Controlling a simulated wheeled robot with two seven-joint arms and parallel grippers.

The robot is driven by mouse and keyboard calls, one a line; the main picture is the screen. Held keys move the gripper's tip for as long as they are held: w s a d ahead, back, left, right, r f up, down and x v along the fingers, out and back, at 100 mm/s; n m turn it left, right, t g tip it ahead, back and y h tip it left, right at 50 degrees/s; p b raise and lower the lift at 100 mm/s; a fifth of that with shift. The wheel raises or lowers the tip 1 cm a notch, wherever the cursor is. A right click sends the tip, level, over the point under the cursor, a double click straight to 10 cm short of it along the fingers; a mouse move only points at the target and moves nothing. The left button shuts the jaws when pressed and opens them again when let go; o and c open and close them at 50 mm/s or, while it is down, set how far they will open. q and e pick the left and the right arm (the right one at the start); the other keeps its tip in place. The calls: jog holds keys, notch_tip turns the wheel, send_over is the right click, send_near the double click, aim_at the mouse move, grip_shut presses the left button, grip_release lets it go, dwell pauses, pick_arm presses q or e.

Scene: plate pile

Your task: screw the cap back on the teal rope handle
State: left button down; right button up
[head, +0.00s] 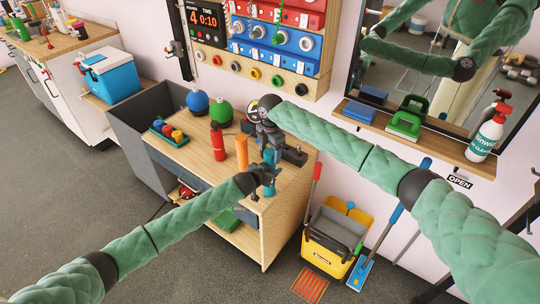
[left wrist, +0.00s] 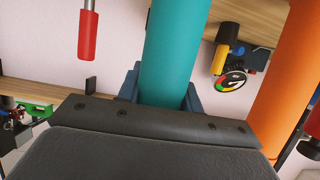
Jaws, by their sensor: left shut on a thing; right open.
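The teal rope handle (head: 268,158) stands roughly upright at the right front corner of the wooden cabinet top. My left gripper (head: 264,176) is shut around it. In the left wrist view the teal handle (left wrist: 170,55) rises between the jaws as a smooth cylinder, its top end out of frame. My right gripper (head: 272,137) is open, just above and beside the handle's upper end. It partly hides that end in the head view. I cannot make out the cap in either view.
An orange cylinder (head: 242,152) and a red bottle (head: 218,141) stand close to the left of the handle. Blue (head: 198,102) and green (head: 222,111) kettlebell-like things and a tray of coloured balls (head: 168,130) are farther back. A yellow mop bucket (head: 335,238) stands right of the cabinet (head: 285,215).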

jog(key=shift+r, duration=1.1)
jog(key=shift+c, duration=0.4)
pick_arm(q)
jog(key=shift+f, duration=0.1)
pick_arm(e)
notch_tip(320, 180, up, 2)
jog(key=shift+w+r+n, duration=0.15)
jog(key=shift+n, duration=0.75)
jog(key=shift+d+r+n, duration=0.1)
jog(key=shift+r+n, duration=0.5)
jog(key=shift+n, duration=0.1)
jog(key=shift+f, duration=4)
jog(key=c, duration=1)
jog(key=shift+m, duration=1.6)
